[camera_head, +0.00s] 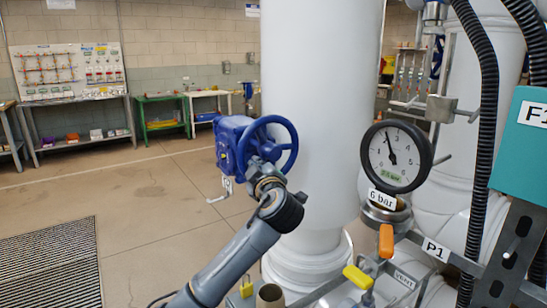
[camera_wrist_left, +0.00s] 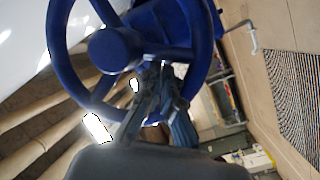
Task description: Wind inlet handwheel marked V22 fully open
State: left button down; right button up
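A blue handwheel (camera_head: 268,145) sits on a blue valve body (camera_head: 232,140), in front of a thick white pipe. No V22 mark is legible on it. My left gripper (camera_head: 264,178) is at the wheel's lower left rim in the head view. In the left wrist view the wheel (camera_wrist_left: 60,75) fills the upper middle, with its round hub (camera_wrist_left: 112,50). There my left gripper's fingers (camera_wrist_left: 160,85) overlap the lower rim beside the hub, close together. Whether they are closed on the rim is hidden. My right gripper is not in view.
A pressure gauge (camera_head: 396,157) marked 6 bar stands right of the white pipe (camera_head: 315,110). Yellow (camera_head: 358,277) and orange (camera_head: 386,241) handles sit low in front. Black hoses (camera_head: 484,150) and a teal box (camera_head: 522,150) fill the right. Open floor (camera_head: 150,210) lies left.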

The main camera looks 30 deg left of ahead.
pick_arm(q)
jog(key=shift+w+d+f+b, duration=0.2)
jog(key=shift+w+f+b, duration=0.1)
jog(key=shift+w+f, duration=0.2)
jog(key=shift+w+d+f+b, duration=0.2)
jog(key=shift+w+f+b, duration=0.1)
jog(key=shift+w+f, duration=0.2)
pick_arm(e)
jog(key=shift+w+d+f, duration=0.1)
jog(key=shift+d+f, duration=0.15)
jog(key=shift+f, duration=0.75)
pick_arm(q)
jog(key=shift+w+d+f+b, duration=0.15)
jog(key=shift+w+b, duration=0.15)
jog(key=shift+w, duration=0.1)
jog(key=shift+w+d+f+b, duration=0.15)
jog(key=shift+w+b, duration=0.1)
jog(key=shift+w, duration=0.1)
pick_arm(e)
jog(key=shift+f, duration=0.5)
